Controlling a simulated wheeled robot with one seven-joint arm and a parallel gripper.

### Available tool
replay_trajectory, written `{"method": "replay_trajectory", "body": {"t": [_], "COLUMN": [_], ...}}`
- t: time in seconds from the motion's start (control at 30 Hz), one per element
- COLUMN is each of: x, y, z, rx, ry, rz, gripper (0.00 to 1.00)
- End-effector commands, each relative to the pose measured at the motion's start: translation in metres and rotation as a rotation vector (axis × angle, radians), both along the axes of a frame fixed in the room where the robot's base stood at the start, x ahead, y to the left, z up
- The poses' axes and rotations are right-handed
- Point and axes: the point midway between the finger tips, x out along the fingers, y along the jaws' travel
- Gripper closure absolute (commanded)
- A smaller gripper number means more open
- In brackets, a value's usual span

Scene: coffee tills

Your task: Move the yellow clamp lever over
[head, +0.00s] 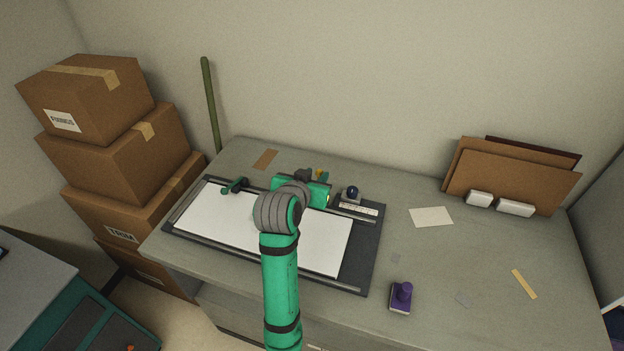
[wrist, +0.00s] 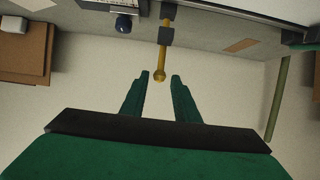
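The yellow clamp lever (wrist: 162,55) shows in the wrist view as a rod with a round knob, running from a dark block (wrist: 166,37) toward my gripper (wrist: 160,77). My gripper is open. In the picture the knob lies between the two green fingertips, with a gap on both sides; I cannot tell how deep it sits between them. In the head view only a small yellow part of the lever (head: 320,173) shows behind my wrist, near the back edge of the dark board (head: 368,250). The fingertips are hidden there.
A white sheet (head: 325,247) covers much of the board. A dark blue knob (head: 352,192) stands near its back right corner, and a purple-handled stamp (head: 401,296) stands in front right. Stacked boxes (head: 115,150) stand at left.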

Motion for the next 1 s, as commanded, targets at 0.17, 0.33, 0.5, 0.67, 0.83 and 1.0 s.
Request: {"method": "replay_trajectory", "body": {"t": [0.17, 0.33, 0.5, 0.67, 0.83, 1.0], "x": [0.016, 0.015, 0.013, 0.006, -0.003, -0.012], "y": [-0.006, -0.007, -0.006, -0.003, 0.001, 0.004], "z": [-0.009, -0.008, -0.009, -0.01, -0.012, -0.014], "rx": [0.0, 0.0, -0.001, -0.001, -0.001, -0.001], "ry": [-0.001, -0.001, -0.001, 0.0, 0.001, 0.001], "rz": [-0.002, -0.002, -0.002, 0.0, 0.001, 0.001], "gripper": [0.77, 0.94, 0.94, 0.94, 0.94, 0.94]}}
